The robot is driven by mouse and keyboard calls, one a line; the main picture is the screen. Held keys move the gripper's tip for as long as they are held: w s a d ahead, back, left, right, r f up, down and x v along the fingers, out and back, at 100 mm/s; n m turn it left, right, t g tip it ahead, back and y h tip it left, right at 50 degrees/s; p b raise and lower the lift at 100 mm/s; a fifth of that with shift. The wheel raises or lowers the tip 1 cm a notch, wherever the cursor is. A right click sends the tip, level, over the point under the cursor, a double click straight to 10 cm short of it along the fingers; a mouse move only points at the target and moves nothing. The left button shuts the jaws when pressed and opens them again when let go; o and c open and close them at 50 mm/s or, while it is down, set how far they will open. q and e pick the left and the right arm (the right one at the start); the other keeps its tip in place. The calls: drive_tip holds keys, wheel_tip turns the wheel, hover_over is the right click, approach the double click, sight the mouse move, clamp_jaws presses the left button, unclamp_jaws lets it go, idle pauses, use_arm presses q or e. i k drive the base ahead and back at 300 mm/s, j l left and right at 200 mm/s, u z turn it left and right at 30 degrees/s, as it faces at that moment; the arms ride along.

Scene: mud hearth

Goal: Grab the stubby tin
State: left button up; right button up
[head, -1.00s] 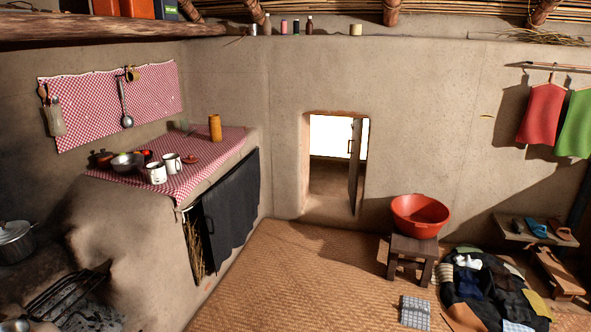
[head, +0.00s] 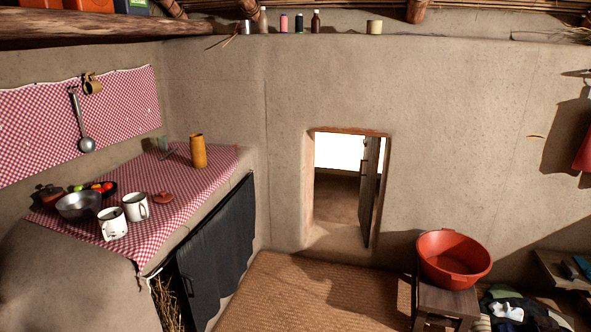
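A short, wide, pale tin (head: 374,27) stands upright on the high wall ledge, to the right of a row of small items; it fits the stubby tin. A narrower grey metal tin (head: 246,27) stands at the left end of that row. Neither of my grippers shows in the head view, and nothing touches the pale tin.
The ledge also holds a pink spool (head: 284,23) and a brown bottle (head: 315,21). Below left is a counter with a checked cloth (head: 182,187), enamel mugs and an orange cylinder (head: 198,151). A red basin (head: 453,258) sits on a stool. The woven floor mat (head: 290,295) has clear room.

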sight(373, 27)
drive_tip(key=i, duration=1.5)
drive_tip(key=i+z, duration=0.2)
drive_tip(key=i, duration=0.3)
drive_tip(key=i+j+z, duration=0.25)
drive_tip(key=i, duration=0.2)
drive_tip(key=i+j+z, duration=0.2)
drive_tip(key=i, duration=0.3)
drive_tip(key=i+j+z, duration=0.6)
drive_tip(key=l, duration=0.1)
